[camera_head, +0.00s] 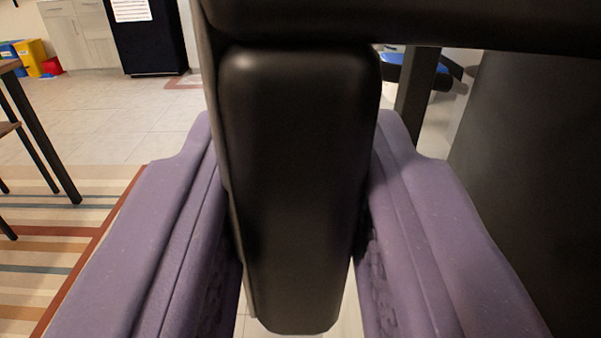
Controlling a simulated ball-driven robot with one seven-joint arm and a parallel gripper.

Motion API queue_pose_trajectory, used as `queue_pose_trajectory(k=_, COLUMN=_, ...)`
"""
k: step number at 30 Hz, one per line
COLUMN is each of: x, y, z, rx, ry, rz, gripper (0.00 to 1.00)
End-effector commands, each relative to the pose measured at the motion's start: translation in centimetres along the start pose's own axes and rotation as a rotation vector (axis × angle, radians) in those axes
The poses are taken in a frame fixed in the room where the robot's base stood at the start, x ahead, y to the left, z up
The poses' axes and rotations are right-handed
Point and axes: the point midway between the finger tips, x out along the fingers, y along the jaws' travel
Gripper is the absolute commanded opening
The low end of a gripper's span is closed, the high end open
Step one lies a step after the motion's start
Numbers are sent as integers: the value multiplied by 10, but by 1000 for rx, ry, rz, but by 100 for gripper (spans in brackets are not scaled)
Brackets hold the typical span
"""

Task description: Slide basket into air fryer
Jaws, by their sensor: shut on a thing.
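The black handle of the basket (295,190) fills the middle of the view, upright and close to the camera. My gripper (300,210) has its two purple fingers on the left and right sides of this handle and is shut on it. A wider dark part runs across the top right, joined to the handle's upper end. The rest of the basket and the air fryer cannot be told apart in this view.
A large dark surface (530,170) stands close on the right. A table with dark legs (45,140) and a striped rug (60,245) are at the left. Pale tiled floor (120,115) lies open beyond, with a black cabinet (150,40) at the back.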

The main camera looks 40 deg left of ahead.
Motion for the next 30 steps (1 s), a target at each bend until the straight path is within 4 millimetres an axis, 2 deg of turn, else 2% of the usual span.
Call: queue_pose_trajectory(k=30, x=1, y=30, z=0, rx=-3, ry=2, rz=0, gripper=0)
